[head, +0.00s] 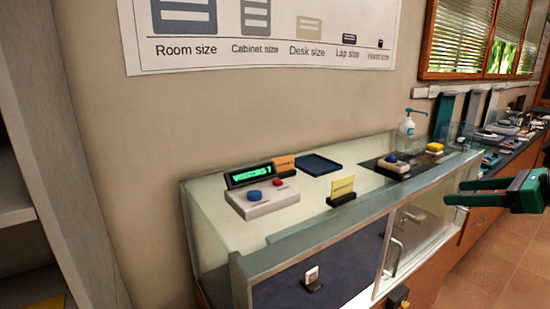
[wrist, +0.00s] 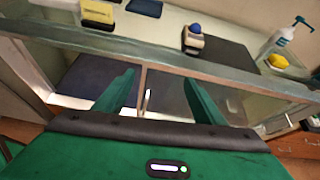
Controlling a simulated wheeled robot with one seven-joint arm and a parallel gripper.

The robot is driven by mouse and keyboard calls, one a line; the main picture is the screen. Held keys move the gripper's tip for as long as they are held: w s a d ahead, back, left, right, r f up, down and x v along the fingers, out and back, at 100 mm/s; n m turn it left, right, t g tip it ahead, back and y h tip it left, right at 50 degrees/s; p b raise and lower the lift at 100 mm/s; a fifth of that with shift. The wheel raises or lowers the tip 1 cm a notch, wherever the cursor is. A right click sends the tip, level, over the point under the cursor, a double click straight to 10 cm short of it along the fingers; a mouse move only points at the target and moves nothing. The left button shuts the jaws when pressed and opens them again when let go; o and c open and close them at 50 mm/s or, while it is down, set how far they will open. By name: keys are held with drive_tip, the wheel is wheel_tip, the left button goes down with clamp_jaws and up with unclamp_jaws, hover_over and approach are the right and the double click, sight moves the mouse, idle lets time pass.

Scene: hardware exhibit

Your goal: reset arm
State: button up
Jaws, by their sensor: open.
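My gripper (head: 460,192) is green and sits at the right edge of the head view, in front of the glass display case (head: 240,262). Its two fingers are apart with nothing between them. In the wrist view the fingers of my gripper (wrist: 158,78) point toward the front of the case, below its top rim. The rest of my arm is out of view.
On the case stand a device with a green screen (head: 249,176), a yellow card (head: 343,186), a dark tray (head: 320,165) and a pump bottle (head: 406,127). A cluttered counter (head: 515,140) runs behind at right. Brown floor (head: 490,270) is clear at lower right.

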drive_tip(key=s+a+f+n+g+h, duration=0.4)
drive_tip(key=s+a+f+n+g, duration=0.1)
drive_tip(key=f+n, duration=0.45)
drive_tip(key=s+f+n+g+h, duration=0.1)
drive_tip(key=s+f+n+g, duration=0.1)
drive_tip(key=s+n, duration=0.4)
drive_tip(key=s+f+n+g+h, duration=0.1)
drive_tip(key=s+f+n+g, duration=0.2)
drive_tip(key=s, duration=1.1)
drive_tip(key=n+g, duration=0.1)
drive_tip(key=n, duration=0.2)
drive_tip(key=shift+s+d+n+h, duration=0.35)
drive_tip(key=shift+d+h, duration=0.05)
drive_tip(key=shift+w+f, duration=0.2)
drive_tip(key=shift+w, duration=0.45)
